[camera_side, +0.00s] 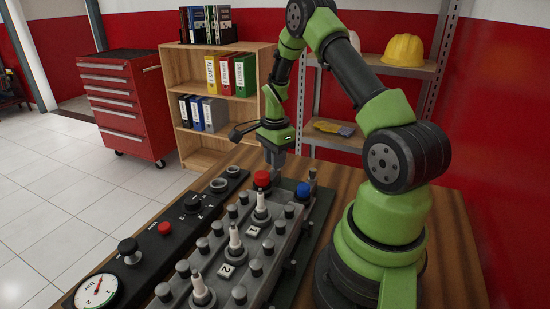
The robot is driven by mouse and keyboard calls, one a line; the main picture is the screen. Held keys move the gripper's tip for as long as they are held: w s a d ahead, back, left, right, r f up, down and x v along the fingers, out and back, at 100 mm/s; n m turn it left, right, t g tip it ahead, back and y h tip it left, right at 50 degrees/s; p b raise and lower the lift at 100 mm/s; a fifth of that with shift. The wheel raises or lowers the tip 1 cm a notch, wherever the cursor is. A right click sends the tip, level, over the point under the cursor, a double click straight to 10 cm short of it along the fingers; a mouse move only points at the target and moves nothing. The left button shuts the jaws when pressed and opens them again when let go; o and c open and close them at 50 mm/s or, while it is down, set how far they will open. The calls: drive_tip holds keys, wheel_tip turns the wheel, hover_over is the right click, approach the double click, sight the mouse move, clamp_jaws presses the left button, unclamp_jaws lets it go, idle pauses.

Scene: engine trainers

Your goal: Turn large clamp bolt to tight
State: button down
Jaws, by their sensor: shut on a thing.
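My gripper (275,163) points down at the far end of the grey engine block (222,258), just behind a red cap (262,178). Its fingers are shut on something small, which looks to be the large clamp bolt. The bolt itself is hidden by the fingers and the red cap, so its head and how far it is turned cannot be seen. The block carries several dark round bolt heads and white spark plugs (235,238) in a row along its top.
A blue cap (303,189) and a small post (312,173) stand right of my gripper. A black control panel (165,228) with knobs and a gauge (97,290) lies left of the block. The wooden table (455,255) is bare at the right.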

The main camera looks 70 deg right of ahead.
idle(0.3)
drive_tip(key=c, duration=1.1)
unclamp_jaws()
drive_tip(key=shift+o, duration=0.2)
drive_tip(key=shift+r, duration=0.1)
wheel_tip(320, 180, up, 10)
drive_tip(key=a+r+n+t, duration=0.2)
drive_tip(key=a+r+n, duration=0.3)
drive_tip(key=a+r, duration=0.25)
drive_tip(key=s+a+r+n+t+y, duration=0.1)
drive_tip(key=s+a+r+n+t, duration=0.1)
drive_tip(key=s+a+n, duration=0.4)
drive_tip(key=s+a+r+n+t+y, duration=0.1)
drive_tip(key=s+a+r+n+t, duration=0.2)
drive_tip(key=s+a+r+n, duration=0.2)
drive_tip(key=s+a+n, duration=0.1)
drive_tip(key=a+n, duration=0.2)
drive_tip(key=a, duration=0.3)
drive_tip(key=shift+a+n, duration=0.15)
drive_tip(key=shift+n, duration=0.25)
